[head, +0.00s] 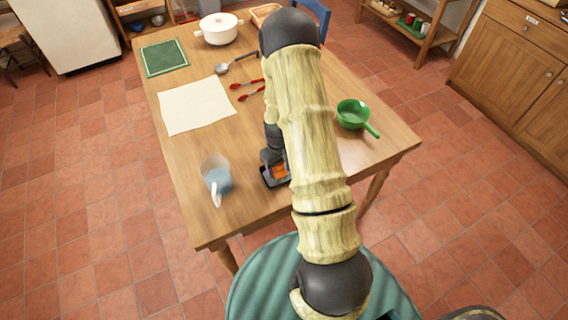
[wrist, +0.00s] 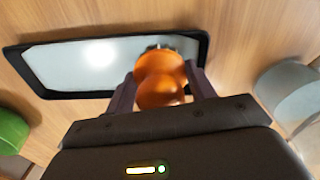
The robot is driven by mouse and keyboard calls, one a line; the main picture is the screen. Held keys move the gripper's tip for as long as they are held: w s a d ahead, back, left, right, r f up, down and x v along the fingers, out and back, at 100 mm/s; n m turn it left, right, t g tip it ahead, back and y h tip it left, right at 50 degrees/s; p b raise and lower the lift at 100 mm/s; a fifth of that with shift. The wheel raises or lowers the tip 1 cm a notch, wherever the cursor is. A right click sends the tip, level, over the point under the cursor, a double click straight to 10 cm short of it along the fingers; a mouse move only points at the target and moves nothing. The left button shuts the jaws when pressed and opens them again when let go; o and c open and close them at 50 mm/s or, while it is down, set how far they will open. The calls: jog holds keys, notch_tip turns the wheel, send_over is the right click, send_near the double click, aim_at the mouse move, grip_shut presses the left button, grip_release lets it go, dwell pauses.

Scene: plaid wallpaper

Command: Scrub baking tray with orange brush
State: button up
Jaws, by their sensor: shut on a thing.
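The baking tray (wrist: 65,66) has a black rim and a light grey, shiny inside. It lies on the table across the upper part of the wrist view. In the head view only a dark corner of the tray (head: 268,180) shows, as my arm covers the rest. The orange brush (wrist: 160,85) has a rounded orange handle and stands between the two fingers of my gripper (wrist: 162,80). The brush also shows as a small orange patch in the head view (head: 281,170). Whether its bristles touch the tray is hidden.
A clear jug (head: 216,178) with bluish contents stands left of the tray. A green pan (head: 353,113) is to the right. Red-handled tongs (head: 247,84), a ladle (head: 223,68), a pale sheet (head: 196,105), a green mat (head: 164,57) and a white pot (head: 218,36) lie farther back.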

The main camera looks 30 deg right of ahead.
jog(key=shift+a, duration=0.5)
jog(key=shift+d, duration=0.15)
jog(key=shift+s+d+f, duration=0.1)
jog(key=shift+s+d, duration=0.15)
jog(key=shift+d, duration=0.7)
jog(key=shift+s+d+f, duration=0.1)
jog(key=shift+s+d, duration=0.15)
jog(key=shift+d, duration=0.7)
jog(key=shift+s+d, duration=0.1)
jog(key=shift+d, duration=0.65)
jog(key=shift+d+r+p, duration=0.15)
jog(key=shift+d+p, duration=0.35)
jog(key=shift+d, duration=2.85)
